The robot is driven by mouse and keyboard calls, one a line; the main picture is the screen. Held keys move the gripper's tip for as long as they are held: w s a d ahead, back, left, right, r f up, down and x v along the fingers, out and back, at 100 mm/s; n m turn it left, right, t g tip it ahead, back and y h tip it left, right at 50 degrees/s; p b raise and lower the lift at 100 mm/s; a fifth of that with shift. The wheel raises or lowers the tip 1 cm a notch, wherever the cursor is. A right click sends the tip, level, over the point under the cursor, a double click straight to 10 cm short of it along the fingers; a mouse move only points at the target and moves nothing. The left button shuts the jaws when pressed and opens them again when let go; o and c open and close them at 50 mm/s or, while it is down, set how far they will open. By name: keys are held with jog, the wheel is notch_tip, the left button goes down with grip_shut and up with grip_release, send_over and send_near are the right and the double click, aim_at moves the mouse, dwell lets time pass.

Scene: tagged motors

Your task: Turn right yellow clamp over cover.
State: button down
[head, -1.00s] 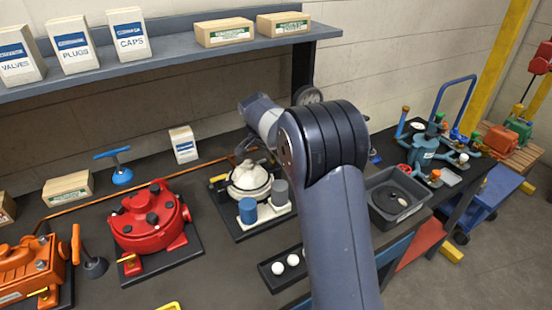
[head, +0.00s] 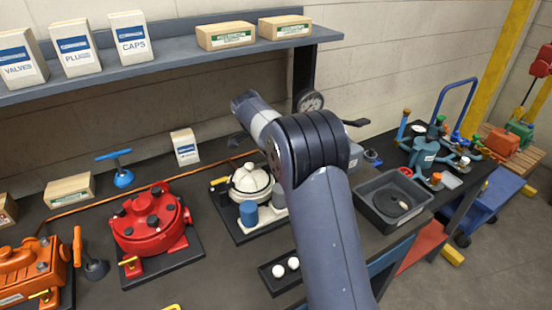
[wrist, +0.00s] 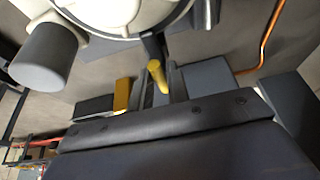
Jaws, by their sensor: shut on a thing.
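The white domed cover (head: 250,178) sits on its motor on a dark base plate, partly hidden by my arm in the head view. Its pale rim (wrist: 125,35) fills the top left of the wrist view. A yellow clamp handle (wrist: 157,75) stands between the fingers of my gripper (wrist: 158,88), just below the rim; the gripper is shut on it. The clamp's far end is hidden by the rim. In the head view my arm hides the cover's right side, and I cannot make out the jaws. Another yellow part (head: 218,181) shows left of the cover.
A blue cylinder (head: 249,213) stands in front of the cover; a grey cylinder (wrist: 48,58) is close to the rim. A red motor (head: 150,220) stands left, a dark bin (head: 372,222) right. A copper-coloured line (wrist: 265,45) runs nearby. A shelf (head: 170,55) hangs above the bench.

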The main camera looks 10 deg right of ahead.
jog(key=c, duration=1.4)
grip_release()
jog(key=shift+o, duration=0.2)
jog(key=v, duration=1)
jog(key=shift+r+b, duration=0.35)
jog(key=shift+r, duration=0.05)
jog(key=shift+a+f, duration=0.1)
jog(key=shift+a, duration=0.05)
jog(key=x, duration=1)
jog(key=shift+f+p, duration=0.35)
jog(key=shift+r, duration=0.1)
